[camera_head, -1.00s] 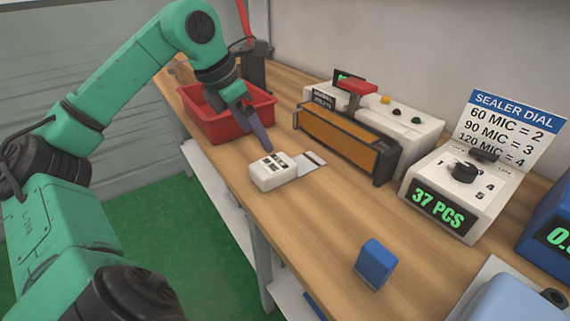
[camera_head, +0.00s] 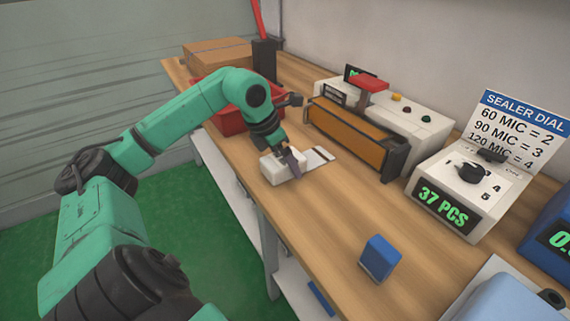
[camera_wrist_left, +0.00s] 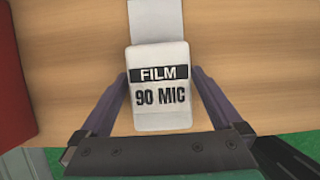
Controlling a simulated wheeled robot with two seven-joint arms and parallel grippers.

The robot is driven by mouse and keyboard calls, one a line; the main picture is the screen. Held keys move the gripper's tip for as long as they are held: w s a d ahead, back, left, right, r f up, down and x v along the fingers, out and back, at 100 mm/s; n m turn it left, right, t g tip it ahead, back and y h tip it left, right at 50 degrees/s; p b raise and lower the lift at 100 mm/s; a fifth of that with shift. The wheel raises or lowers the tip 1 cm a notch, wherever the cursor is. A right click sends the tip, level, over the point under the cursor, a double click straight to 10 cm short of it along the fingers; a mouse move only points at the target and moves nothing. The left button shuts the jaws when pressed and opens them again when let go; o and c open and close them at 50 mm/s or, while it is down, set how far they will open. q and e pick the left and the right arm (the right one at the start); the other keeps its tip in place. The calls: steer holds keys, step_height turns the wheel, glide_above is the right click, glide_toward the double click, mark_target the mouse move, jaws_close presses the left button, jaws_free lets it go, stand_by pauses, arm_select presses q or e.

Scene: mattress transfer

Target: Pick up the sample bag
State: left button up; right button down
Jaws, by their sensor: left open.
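The sample bag is a white, thick packet (camera_head: 274,172) lying near the front edge of the wooden bench, with a flat pale strip reaching out behind it. In the left wrist view the sample bag (camera_wrist_left: 160,54) reads "FILM 90 MIC". My left gripper (camera_head: 291,163) is open over the bag and hides part of it. In the wrist view the left gripper's purple fingers (camera_wrist_left: 160,78) lie on either side of the bag, apart from its sides as seen from above; contact is not clear. My right gripper is not in view.
A red bin (camera_head: 232,122) stands left of the bag, before a cardboard box (camera_head: 217,55). The sealer (camera_head: 350,135) is behind right. The dial unit (camera_head: 468,190) shows "37 PCS"; its sign pairs 90 MIC with 3. A blue block (camera_head: 379,258) stands near the front edge.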

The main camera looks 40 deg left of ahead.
arm_select(q)
steer(key=shift+f, duration=0.25)
steer(key=c, duration=1.2)
